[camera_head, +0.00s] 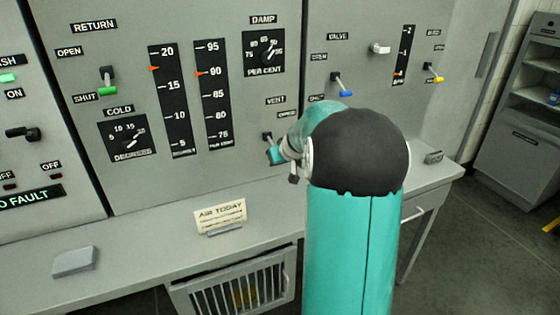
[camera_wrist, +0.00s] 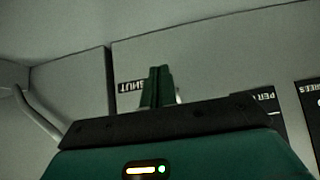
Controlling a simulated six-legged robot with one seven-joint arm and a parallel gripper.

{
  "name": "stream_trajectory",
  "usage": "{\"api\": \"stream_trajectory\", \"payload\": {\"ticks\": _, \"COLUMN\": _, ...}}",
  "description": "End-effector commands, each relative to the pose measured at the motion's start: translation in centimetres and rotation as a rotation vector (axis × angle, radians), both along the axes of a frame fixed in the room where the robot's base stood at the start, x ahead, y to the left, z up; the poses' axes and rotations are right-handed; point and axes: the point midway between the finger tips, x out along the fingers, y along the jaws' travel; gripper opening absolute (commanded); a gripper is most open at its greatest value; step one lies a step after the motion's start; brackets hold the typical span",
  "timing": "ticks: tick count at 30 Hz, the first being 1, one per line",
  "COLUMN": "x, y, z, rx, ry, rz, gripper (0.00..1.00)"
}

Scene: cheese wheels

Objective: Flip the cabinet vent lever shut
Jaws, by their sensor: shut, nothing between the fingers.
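The vent lever's dark mount (camera_head: 267,137) is on the grey cabinet panel, below the VENT and OPEN labels. My gripper (camera_head: 274,156) is close to the panel, just below this mount, and hides the lever's handle in the head view. In the wrist view my gripper's fingers (camera_wrist: 157,86) are shut together with nothing held, beside an upside-down SHUT label (camera_wrist: 131,87). A small pale bit shows at the fingers' right edge; I cannot tell whether it is the lever. The lever's position and any contact are hidden.
The return lever (camera_head: 107,90) with its green tip and the valve lever (camera_head: 342,88) with its blue tip stick out of the panels. The desk ledge (camera_head: 150,230) below holds an AIR TODAY sign (camera_head: 220,215) and a grey block (camera_head: 74,261).

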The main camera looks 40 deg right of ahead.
Motion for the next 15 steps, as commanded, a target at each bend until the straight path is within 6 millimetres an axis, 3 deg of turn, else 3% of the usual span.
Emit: {"api": "stream_trajectory", "payload": {"ticks": 15, "x": 0.03, "y": 0.02, "z": 0.67, "rx": -0.001, "ry": -0.001, "rz": 0.001, "gripper": 0.00}}
